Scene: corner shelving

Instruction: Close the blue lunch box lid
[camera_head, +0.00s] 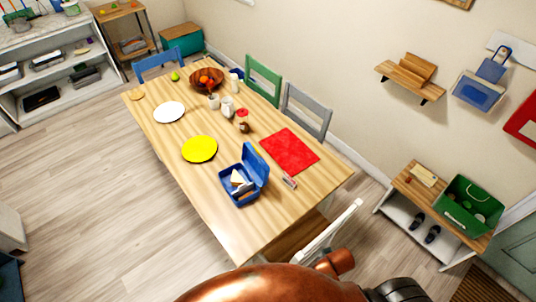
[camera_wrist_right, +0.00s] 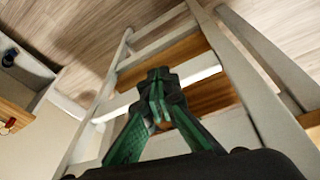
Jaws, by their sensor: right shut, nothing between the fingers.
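The blue lunch box (camera_head: 243,180) stands open on the wooden dining table (camera_head: 232,227), near its front end. Its lid (camera_head: 256,164) is raised at the back right side, and food shows inside the box. In the right wrist view my right gripper (camera_wrist_right: 158,95) is shut and empty, in front of a white chair frame (camera_wrist_right: 222,50) with wooden slats. The lunch box does not show in that view. In the head view a copper-coloured part of my arm is at the bottom edge, and no gripper fingers show. My left gripper is not in view.
A yellow plate (camera_head: 199,149) and a red placemat (camera_head: 289,151) lie near the lunch box. A small item (camera_head: 289,182) lies to its right. A white chair (camera_head: 328,232) stands at the table's near right side. The table's front left corner area is clear.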

